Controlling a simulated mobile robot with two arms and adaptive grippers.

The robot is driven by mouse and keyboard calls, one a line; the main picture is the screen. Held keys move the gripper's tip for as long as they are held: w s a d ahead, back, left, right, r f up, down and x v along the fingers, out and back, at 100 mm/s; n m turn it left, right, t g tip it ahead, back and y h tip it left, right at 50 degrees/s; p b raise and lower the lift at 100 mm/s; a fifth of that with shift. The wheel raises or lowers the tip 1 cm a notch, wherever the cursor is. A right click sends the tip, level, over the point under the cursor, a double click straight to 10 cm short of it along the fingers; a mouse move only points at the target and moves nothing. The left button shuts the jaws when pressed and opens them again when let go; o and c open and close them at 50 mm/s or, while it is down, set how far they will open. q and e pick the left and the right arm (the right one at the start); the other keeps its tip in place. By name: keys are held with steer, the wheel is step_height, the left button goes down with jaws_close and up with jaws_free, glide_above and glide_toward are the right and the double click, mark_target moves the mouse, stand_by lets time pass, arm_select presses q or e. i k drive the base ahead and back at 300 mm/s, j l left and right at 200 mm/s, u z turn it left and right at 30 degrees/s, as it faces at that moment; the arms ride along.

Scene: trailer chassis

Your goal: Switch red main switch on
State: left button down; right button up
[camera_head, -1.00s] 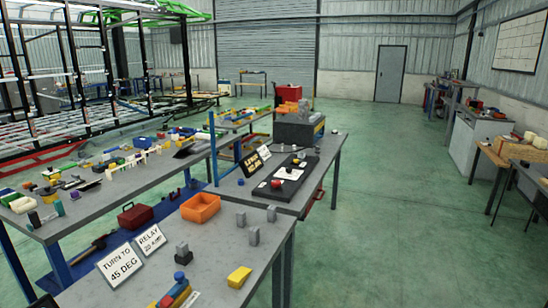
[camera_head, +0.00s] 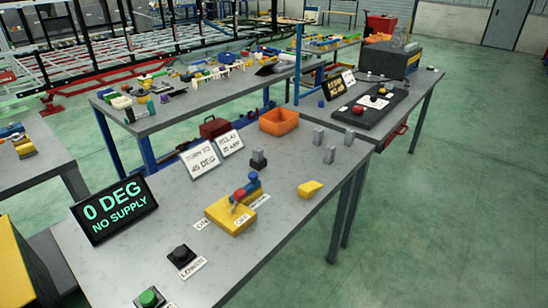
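A yellow block (camera_head: 228,216) lies on the near grey table (camera_head: 275,235). A small red part (camera_head: 239,195), which may be the red main switch, sits on it beside a blue part (camera_head: 253,180). Small white labels lie around the block; one seems to read ON, but the writing is too small to be sure. The switch's position cannot be told. A black display (camera_head: 115,210) reads "0 DEG NO SUPPLY" in green. A red knob (camera_head: 358,110) also shows on a black panel (camera_head: 385,100) on the table behind. Neither of my grippers is in view.
A black button (camera_head: 181,252) labelled LOWER and a green button (camera_head: 149,298) are at the near edge. An orange bin (camera_head: 279,121), signs (camera_head: 200,159), grey blocks and a yellow piece (camera_head: 310,189) stand farther back. Green floor is clear at right.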

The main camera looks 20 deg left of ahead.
mark_target(240, 194)
steer(key=k+l, duration=0.1)
steer(key=k, duration=0.35)
steer(key=k+l, duration=0.1)
steer(key=k, duration=0.35)
